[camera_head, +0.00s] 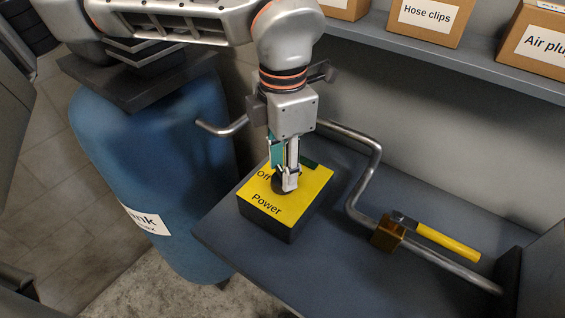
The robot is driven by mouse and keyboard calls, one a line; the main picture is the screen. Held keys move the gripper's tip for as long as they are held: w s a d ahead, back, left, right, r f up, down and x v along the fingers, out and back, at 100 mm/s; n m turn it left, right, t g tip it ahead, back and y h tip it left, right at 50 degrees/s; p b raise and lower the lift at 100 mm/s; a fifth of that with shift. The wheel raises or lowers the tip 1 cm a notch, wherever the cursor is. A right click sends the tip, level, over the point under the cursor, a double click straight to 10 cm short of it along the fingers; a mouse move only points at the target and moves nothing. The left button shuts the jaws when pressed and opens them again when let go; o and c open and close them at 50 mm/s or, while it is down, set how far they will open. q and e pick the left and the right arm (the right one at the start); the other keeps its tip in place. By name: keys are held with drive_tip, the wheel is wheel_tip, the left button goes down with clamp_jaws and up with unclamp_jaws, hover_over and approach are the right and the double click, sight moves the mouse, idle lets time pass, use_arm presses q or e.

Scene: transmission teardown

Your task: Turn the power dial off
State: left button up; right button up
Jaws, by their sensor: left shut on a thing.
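The power box has a yellow top (300,196) marked "Off" and "Power" and dark sides. It sits on the dark shelf. A round black dial (281,185) is on its top, mostly covered by my gripper. My left gripper (287,184) points down over the box and is shut on the dial. The dial's pointer and any marking under the gripper are hidden, so its setting cannot be told. My right gripper is not in view.
A metal pipe with a brass valve (388,233) and yellow handle (448,242) runs right of the box. A blue tank (150,150) stands left. Cardboard boxes (428,20) line a shelf above. The dark shelf (335,255) is bare in front.

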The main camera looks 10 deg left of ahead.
use_arm(q)
drive_tip(key=n, duration=0.6)
idle(0.7)
drive_tip(key=o, duration=1.1)
wheel_tip(320, 180, up, 12)
